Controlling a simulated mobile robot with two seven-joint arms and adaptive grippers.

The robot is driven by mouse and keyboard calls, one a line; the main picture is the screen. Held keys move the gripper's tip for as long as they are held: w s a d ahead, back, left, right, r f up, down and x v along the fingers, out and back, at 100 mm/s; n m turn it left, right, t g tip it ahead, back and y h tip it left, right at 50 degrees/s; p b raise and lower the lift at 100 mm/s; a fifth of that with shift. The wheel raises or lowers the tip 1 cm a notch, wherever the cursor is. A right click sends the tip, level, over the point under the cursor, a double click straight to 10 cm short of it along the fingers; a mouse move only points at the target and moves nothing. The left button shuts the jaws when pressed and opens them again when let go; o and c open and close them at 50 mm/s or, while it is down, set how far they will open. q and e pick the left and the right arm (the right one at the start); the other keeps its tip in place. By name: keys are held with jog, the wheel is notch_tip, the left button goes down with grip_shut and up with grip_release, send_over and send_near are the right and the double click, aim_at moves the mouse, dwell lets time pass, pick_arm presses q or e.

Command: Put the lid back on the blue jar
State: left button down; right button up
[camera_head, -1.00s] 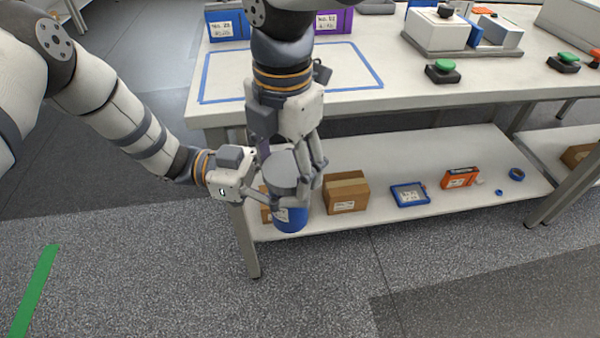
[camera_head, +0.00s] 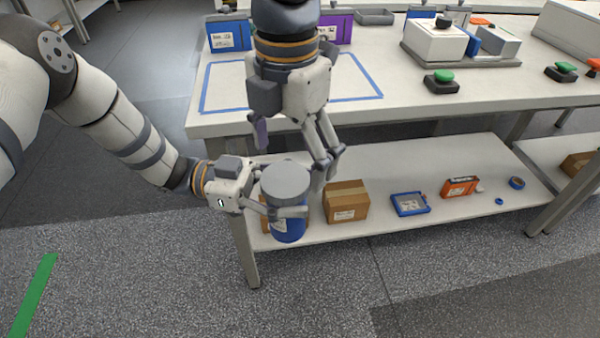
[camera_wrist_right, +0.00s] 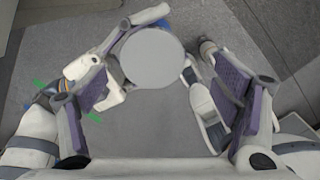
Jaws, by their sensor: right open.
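The blue jar (camera_head: 289,230) stands upright at the front left corner of the lower shelf, a white label on its side. The round grey lid (camera_head: 286,177) is on top of it and looks level; it also shows in the wrist view (camera_wrist_right: 152,57). My left gripper (camera_head: 280,200) is shut around the jar's upper part, its fingers hiding part of the seam under the lid. My right gripper (camera_head: 296,155) is open and empty, pointing down just above and behind the lid, its fingers spread to either side of it.
A cardboard box (camera_head: 347,202), a blue-framed item (camera_head: 410,204) and an orange box (camera_head: 460,187) lie further right on the shelf. The tabletop (camera_head: 420,108) overhangs behind my right gripper. The floor in front of the shelf is clear.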

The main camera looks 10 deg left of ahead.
aim_at(271, 176)
jog(key=shift+r, duration=0.1)
jog(key=shift+c, duration=0.3)
jog(key=shift+a+r, duration=0.15)
jog(key=shift+a, duration=0.1)
jog(key=a+r+m, duration=0.2)
jog(key=r+m, duration=0.1)
jog(key=shift+s+a+r+m, duration=0.1)
jog(key=shift+a+r+m, duration=0.05)
jog(key=shift+a+m, duration=0.2)
jog(key=f, duration=0.8)
jog(key=shift+w, duration=0.25)
jog(key=shift+c, duration=0.3)
